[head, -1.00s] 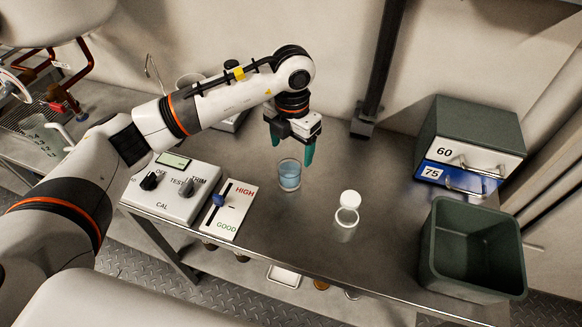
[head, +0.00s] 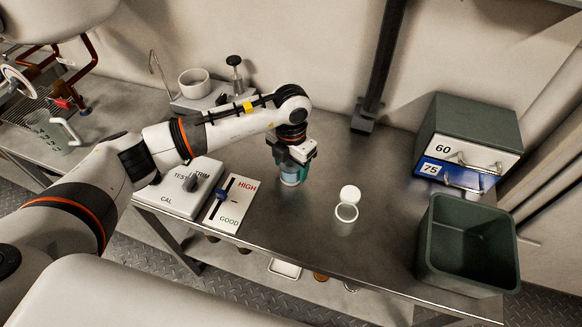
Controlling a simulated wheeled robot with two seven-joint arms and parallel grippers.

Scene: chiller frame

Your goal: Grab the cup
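A small clear cup with blue liquid (head: 290,179) stands on the metal table, left of the table's middle. My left gripper (head: 293,170) is lowered over it from above. One teal finger shows at the cup's right side, close against it. The other finger is mostly hidden, so I cannot tell whether the fingers press on the cup. The upper part of the cup is covered by the gripper. My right gripper is not in view.
A clear jar (head: 345,217) with a white lid stands to the right. A control box (head: 178,190) and slider panel (head: 229,207) lie to the left. A dark green bin (head: 466,282) and drawer unit (head: 471,125) stand at right.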

